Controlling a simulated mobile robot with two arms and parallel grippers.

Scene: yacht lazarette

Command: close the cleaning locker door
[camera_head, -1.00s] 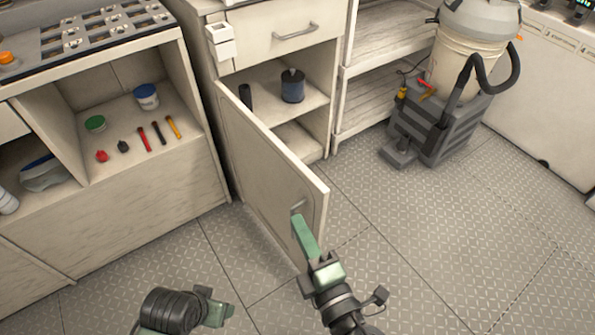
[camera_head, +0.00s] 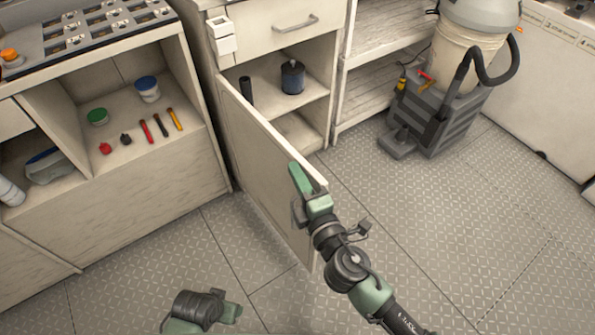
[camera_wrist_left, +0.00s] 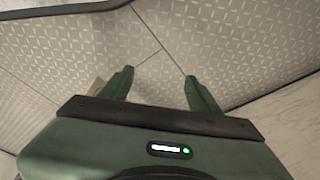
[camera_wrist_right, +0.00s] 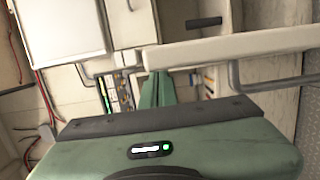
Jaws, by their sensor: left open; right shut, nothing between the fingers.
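The cleaning locker door (camera_head: 262,160) stands open, swung out from the cabinet, with its free edge towards me. My right gripper (camera_head: 296,170) is shut and empty at the door's upper free corner, in front of the door's face. It hides the door handle in the head view. In the right wrist view the closed fingers (camera_wrist_right: 157,80) reach up to a pale panel edge (camera_wrist_right: 230,47), with a grey bar handle (camera_wrist_right: 268,80) beside them. I cannot tell whether they touch the door. My left gripper (camera_wrist_left: 158,85) is open and empty above the floor.
The locker opening (camera_head: 305,128) holds a blue canister (camera_head: 292,78) and a dark cylinder (camera_head: 246,90). A closed drawer (camera_head: 270,30) is above. A vacuum (camera_head: 440,110) stands to the right. An open shelf unit (camera_head: 150,175) is left. Floor right of the door is clear.

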